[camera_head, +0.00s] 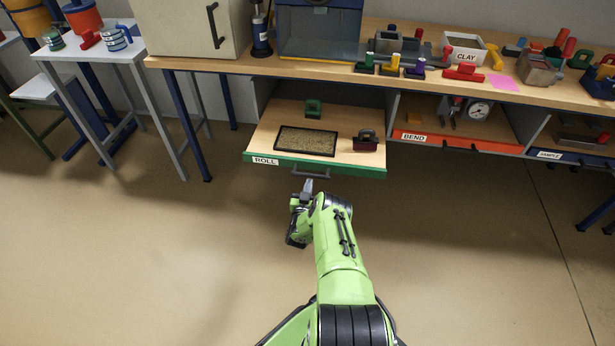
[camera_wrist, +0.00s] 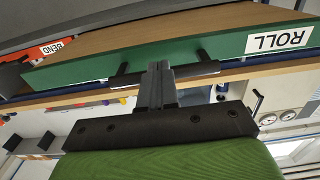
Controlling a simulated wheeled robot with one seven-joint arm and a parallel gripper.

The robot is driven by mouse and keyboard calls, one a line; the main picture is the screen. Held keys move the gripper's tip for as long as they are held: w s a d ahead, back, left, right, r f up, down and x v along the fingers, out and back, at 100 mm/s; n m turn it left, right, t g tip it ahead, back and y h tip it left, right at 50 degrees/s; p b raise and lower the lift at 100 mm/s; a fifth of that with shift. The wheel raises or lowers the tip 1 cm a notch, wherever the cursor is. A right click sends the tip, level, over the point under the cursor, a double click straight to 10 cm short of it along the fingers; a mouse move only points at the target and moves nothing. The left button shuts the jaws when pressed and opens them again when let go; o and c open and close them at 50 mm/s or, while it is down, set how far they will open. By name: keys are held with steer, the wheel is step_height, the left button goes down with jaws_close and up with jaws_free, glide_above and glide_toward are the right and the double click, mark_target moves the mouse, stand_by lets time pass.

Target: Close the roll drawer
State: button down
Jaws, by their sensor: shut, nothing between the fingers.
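The roll drawer (camera_head: 340,165) has a green front with a white ROLL label. In the head view it stands pulled out from under the bench, its wooden floor in sight. A dark bar handle (camera_head: 311,174) is fixed on its front. My gripper (camera_head: 308,186) is shut and empty, just in front of the handle. In the wrist view the green drawer front (camera_wrist: 225,62) fills the upper part. The shut fingers (camera_wrist: 158,70) overlap the handle (camera_wrist: 205,72) there; whether they touch it I cannot tell.
To the right are the orange-fronted BEND shelf (camera_head: 450,142) and the SAMPLE shelf (camera_head: 560,157). A blue bench leg (camera_head: 188,120) stands at left. The floor in front is clear.

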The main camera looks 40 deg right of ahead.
steer(key=shift+w+d, duration=0.1)
stand_by(0.6)
steer(key=shift+x, duration=0.85)
steer(key=shift+d+r, duration=0.1)
